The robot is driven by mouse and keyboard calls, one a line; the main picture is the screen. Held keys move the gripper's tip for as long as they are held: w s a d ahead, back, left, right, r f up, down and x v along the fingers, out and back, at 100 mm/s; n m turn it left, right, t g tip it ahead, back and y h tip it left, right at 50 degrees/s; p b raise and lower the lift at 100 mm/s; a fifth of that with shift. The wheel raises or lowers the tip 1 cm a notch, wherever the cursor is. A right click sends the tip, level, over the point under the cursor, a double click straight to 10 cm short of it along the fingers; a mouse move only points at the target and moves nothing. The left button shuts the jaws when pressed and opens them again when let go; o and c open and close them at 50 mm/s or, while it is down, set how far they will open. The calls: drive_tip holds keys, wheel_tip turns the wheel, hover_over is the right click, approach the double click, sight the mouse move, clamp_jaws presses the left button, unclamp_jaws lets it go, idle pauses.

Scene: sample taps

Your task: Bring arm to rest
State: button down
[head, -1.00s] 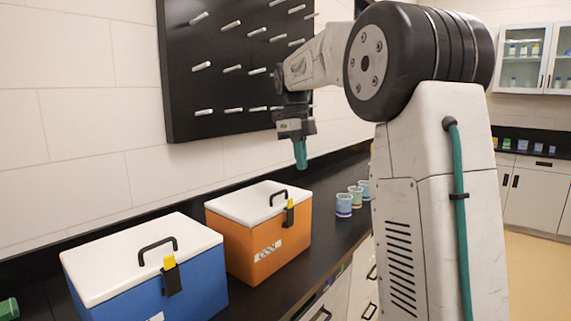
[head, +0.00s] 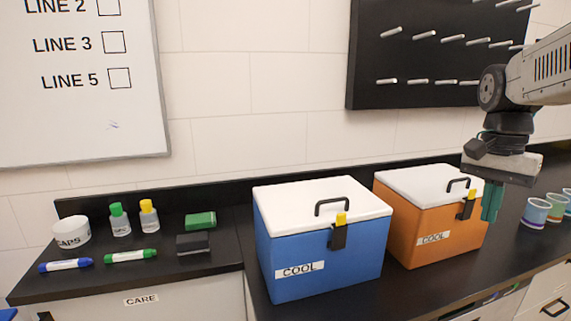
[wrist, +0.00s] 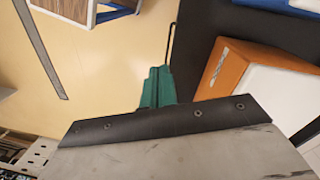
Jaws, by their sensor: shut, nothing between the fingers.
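My gripper (head: 491,203) shows at the right of the head view, with its green fingers together and nothing between them. It points down in front of the right side of the orange cool box (head: 400,222), apart from or touching it, I cannot tell which. In the wrist view the closed green fingers (wrist: 157,88) show against the tan floor, with the orange box (wrist: 232,68) to their right. My arm reaches in from the right edge of the head view.
A blue cool box (head: 315,265) stands left of the orange one, both lids shut. Cups (head: 536,212) stand to the right. Bottles (head: 119,219), markers (head: 130,256) and a caps tub (head: 71,232) occupy the left counter. A pegboard (head: 430,60) and whiteboard (head: 80,120) hang behind.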

drive_tip(key=s+a+f+n, duration=0.2)
drive_tip(key=s+a+n, duration=0.1)
drive_tip(key=s, duration=0.3)
drive_tip(key=s+a+f+n+t, duration=0.1)
drive_tip(key=s+a+f+n, duration=0.1)
drive_tip(key=s+a+n, duration=0.2)
drive_tip(key=s+a+f+n+t, duration=0.1)
drive_tip(key=s+a+f+n, duration=0.1)
drive_tip(key=s, duration=0.6)
drive_tip(key=shift+s+a+f+n, duration=0.25)
drive_tip(key=shift+s+a+n, duration=0.1)
drive_tip(key=shift+a+n, duration=0.45)
drive_tip(key=shift+d, duration=0.1)
